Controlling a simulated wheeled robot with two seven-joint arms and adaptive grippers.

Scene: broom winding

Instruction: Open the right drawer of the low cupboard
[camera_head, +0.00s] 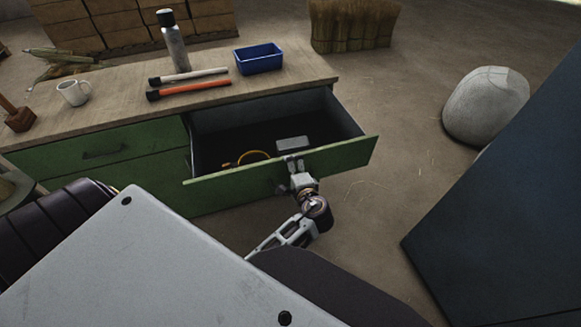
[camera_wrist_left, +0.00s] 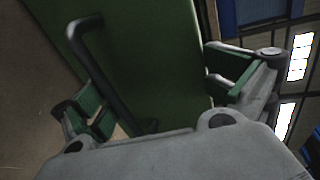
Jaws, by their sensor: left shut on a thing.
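The low cupboard has a wooden top (camera_head: 120,90) and green fronts. Its right drawer (camera_head: 345,155) is pulled well out at the upper right of the cupboard. Inside it lie a yellow ring-shaped thing (camera_head: 252,155) and a small grey box (camera_head: 292,143). My left gripper (camera_head: 293,168) is at the upper edge of the drawer front, near its middle. In the left wrist view the green front (camera_wrist_left: 155,50) and its dark bar handle (camera_wrist_left: 97,72) lie between the fingers. The exact contact with the handle is unclear. My right gripper is not in view.
On the cupboard top stand a white mug (camera_head: 73,92), a grey bottle (camera_head: 174,45), two sticks with dark ends (camera_head: 190,87) and a blue bin (camera_head: 258,58). The left drawer (camera_head: 90,150) is closed. A pale sack (camera_head: 486,105) and dark blue panel (camera_head: 510,200) are right; floor between is clear.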

